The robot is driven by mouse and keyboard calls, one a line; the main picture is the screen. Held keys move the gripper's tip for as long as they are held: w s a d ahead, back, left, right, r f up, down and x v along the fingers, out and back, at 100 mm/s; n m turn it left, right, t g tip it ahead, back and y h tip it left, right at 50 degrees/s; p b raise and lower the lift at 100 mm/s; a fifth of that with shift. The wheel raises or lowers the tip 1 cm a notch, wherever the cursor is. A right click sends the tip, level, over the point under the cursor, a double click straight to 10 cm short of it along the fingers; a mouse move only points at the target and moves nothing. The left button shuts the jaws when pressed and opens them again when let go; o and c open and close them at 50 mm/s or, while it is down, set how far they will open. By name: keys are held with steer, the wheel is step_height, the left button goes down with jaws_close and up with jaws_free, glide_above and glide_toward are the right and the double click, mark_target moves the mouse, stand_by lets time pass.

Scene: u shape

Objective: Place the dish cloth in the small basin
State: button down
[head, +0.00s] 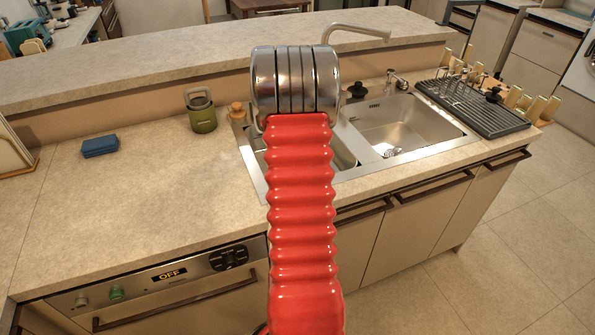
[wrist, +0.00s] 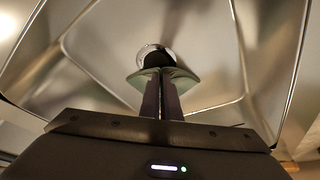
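In the wrist view my gripper (wrist: 162,82) points down with its fingers close together. A thin grey-green cloth-like piece, which looks like the dish cloth (wrist: 185,73), is pinched at the fingertips and flares out to both sides. It hangs over a metal basin, in front of the round drain (wrist: 152,53). In the head view my red arm hides the gripper, the cloth and much of the small basin (head: 343,157), the left one of the sink. The larger basin (head: 405,125) is to its right and empty.
A blue folded item (head: 100,146) lies on the left counter. A green canister (head: 202,111) and a wooden-topped item (head: 237,112) stand left of the sink.

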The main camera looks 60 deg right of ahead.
steer(key=shift+s+a+f, duration=0.6)
steer(key=shift+a+f, duration=0.2)
steer(key=shift+a, duration=0.1)
steer(key=shift+s+a+f, duration=0.6)
steer(key=shift+a+f, duration=0.2)
steer(key=shift+a, duration=0.1)
steer(key=c, duration=1.6)
jaws_free()
steer(key=shift+o, duration=0.2)
steer(key=shift+r, duration=0.1)
steer(key=shift+s+a+r+p, duration=0.1)
steer(key=shift+a+r+p, duration=0.1)
steer(key=shift+r+p, duration=0.4)
steer(key=shift+v, duration=0.9)
steer(key=shift+s, duration=0.15)
